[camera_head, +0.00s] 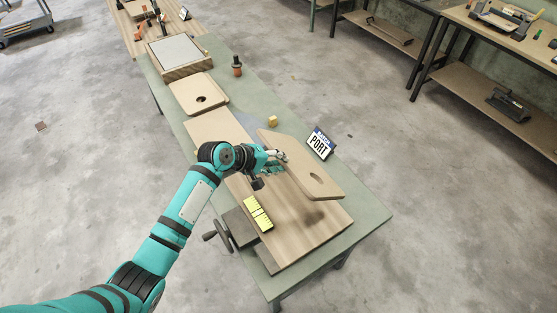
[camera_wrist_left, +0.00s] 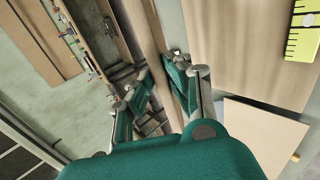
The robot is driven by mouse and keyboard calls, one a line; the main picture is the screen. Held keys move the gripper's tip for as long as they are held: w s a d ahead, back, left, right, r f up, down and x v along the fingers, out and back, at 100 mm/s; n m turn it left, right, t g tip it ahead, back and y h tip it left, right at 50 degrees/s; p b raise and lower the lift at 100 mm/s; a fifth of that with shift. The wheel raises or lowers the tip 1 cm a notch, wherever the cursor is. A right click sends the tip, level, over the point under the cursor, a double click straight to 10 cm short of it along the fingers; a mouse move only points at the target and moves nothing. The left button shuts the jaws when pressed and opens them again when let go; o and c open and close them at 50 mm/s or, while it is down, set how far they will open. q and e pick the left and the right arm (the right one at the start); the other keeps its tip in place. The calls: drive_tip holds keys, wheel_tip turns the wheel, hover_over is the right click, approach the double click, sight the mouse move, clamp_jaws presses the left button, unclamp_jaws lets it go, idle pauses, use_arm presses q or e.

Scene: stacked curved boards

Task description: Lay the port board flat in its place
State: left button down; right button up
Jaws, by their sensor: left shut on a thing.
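The port board (camera_head: 302,166), a light wooden board with an oval hole near one end, is held tilted above the bench beside a sign reading PORT (camera_head: 320,143). My left gripper (camera_head: 276,160) is shut on its near edge. In the left wrist view, the fingers of the left gripper (camera_wrist_left: 160,88) meet the board, which shows nearly edge-on. Below it lies a long, wider wooden board (camera_head: 290,243) with a dark shadow on it. The underside of the port board is hidden. My right gripper is not in view.
A yellow ruled block (camera_head: 257,213) lies on the long board, near a vise (camera_head: 240,228) at the bench's left edge. A small yellow cube (camera_head: 273,121) sits behind the held board. Another holed board (camera_head: 199,95) lies further back. The bench's right corner (camera_head: 368,212) is clear.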

use_arm(q)
drive_tip(key=shift+f, duration=0.2)
wheel_tip(320, 180, down, 7)
drive_tip(key=b, duration=0.4)
drive_tip(key=shift+w, duration=0.15)
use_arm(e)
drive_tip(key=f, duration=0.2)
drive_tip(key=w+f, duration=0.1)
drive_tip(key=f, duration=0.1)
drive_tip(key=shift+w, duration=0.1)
use_arm(q)
drive_tip(key=shift+p, duration=0.35)
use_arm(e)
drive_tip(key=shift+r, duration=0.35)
use_arm(q)
drive_tip(key=shift+f+b, duration=1.4)
drive_tip(key=shift+f, duration=0.4)
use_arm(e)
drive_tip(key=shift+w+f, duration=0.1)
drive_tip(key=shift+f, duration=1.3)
use_arm(q)
drive_tip(key=shift+w+d, duration=0.2)
drive_tip(key=shift+d, duration=0.05)
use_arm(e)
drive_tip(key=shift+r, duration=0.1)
